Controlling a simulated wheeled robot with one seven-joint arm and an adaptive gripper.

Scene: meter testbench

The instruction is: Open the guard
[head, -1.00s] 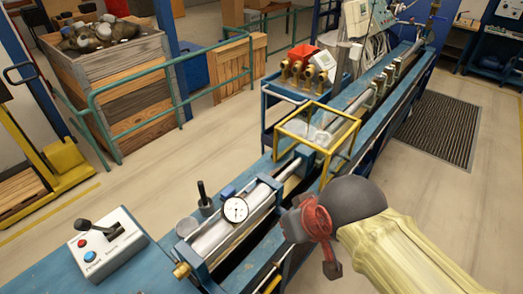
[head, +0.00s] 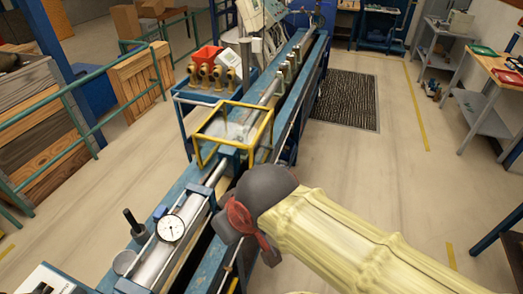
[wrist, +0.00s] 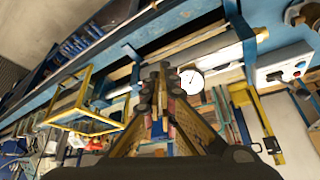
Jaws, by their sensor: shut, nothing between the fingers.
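The guard (head: 211,141) is a yellow box frame with clear panels, standing over the middle of the blue test bench. It looks lowered over the line. In the wrist view the guard (wrist: 64,124) is at the left, tilted by the camera's angle. My gripper (head: 262,250) is in front of the guard, on the right side of the bench, apart from it. In the wrist view my gripper's fingers (wrist: 158,78) meet at their tips, shut and empty, to the right of the guard.
A dial gauge (head: 171,228) and a black lever (head: 133,219) stand on the near bench. A blue cart (head: 181,106) with brass meters (head: 206,75) is left of the guard. Shelves (head: 437,45) stand far right. The floor right of the bench is clear around a dark mat (head: 347,100).

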